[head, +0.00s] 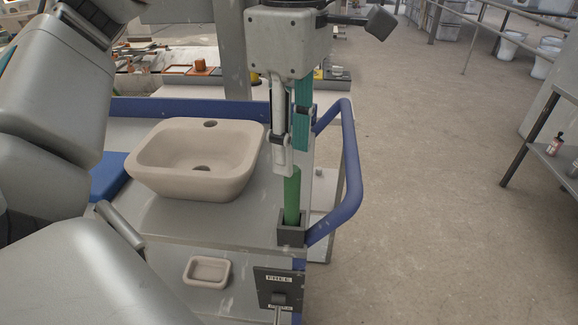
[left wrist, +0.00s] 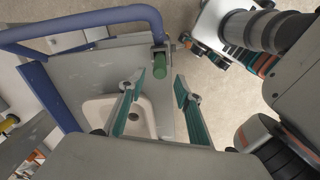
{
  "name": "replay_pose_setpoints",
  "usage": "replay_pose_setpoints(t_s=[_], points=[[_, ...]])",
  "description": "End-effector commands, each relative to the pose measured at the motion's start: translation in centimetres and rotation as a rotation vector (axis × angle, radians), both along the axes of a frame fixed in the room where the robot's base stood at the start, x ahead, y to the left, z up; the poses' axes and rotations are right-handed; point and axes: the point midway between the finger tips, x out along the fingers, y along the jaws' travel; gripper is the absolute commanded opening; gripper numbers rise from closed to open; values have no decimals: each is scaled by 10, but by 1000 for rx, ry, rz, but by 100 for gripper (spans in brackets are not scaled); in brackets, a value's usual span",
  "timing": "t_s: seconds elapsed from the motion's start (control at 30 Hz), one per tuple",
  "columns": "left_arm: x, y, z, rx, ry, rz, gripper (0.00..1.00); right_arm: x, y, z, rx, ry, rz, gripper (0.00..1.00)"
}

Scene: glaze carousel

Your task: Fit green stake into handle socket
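The green stake (head: 291,196) stands upright at the cart's near right corner in the head view. Its lower end goes down inside the dark square handle socket (head: 291,236); how deep is hidden by the wall. My left gripper (head: 291,160) points down over the stake, and its fingers hide the stake's top. In the left wrist view my left gripper (left wrist: 161,83) is open, with teal pads apart. The stake (left wrist: 159,70) shows nearly end-on between the fingertips, with a gap on both sides.
A beige basin (head: 150,180) stands on the grey cart top. A blue rail (head: 352,165) curves around the cart's right side, close to the stake. A small beige dish (head: 190,272) and a lever plate marked FREE (head: 272,294) are in front.

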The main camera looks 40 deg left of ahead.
Motion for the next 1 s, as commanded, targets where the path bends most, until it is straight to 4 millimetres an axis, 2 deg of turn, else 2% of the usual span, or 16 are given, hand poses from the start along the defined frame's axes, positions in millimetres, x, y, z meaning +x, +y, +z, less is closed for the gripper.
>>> replay_pose_setpoints(t_s=[0.03,0.1,0.3,0.57,1.0], points=[[0,0,13,-1,-6,1,34,1,1,6,3,-5,0,40],[0,0,24,-1,-5,1,34,1,2,7,7,-4,0,40],[0,0,42,0,-1,0,34,-6,4,3,12,13,1,40],[0,0,44,1,1,0,34,-13,5,-1,14,26,3,40],[0,0,44,0,1,0,34,-4,4,5,13,8,0,40]])
